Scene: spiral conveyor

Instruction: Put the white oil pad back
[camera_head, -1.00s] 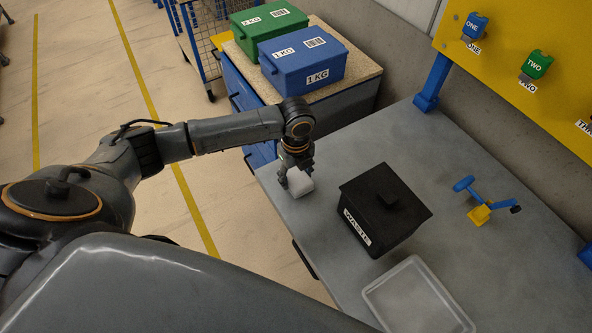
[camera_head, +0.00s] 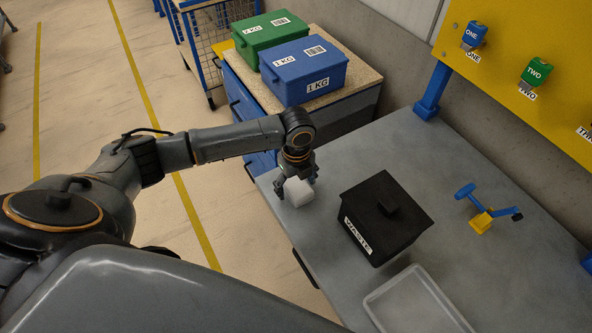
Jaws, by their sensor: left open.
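The white oil pad (camera_head: 299,193) is a small pale block on the grey table (camera_head: 447,262), near its left edge. My left gripper (camera_head: 297,184) comes down over the pad from above and is open, with fingers at either side of it. The fingers and wrist hide the pad's far part, and I cannot tell whether they touch it. My right gripper is not in view.
A black lidded waste bin (camera_head: 378,247) stands right of the pad. An empty translucent tray (camera_head: 402,278) lies at the front. A blue and yellow tool (camera_head: 481,221) lies farther right. Blue (camera_head: 303,84) and green (camera_head: 262,42) boxes sit on a cabinet behind.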

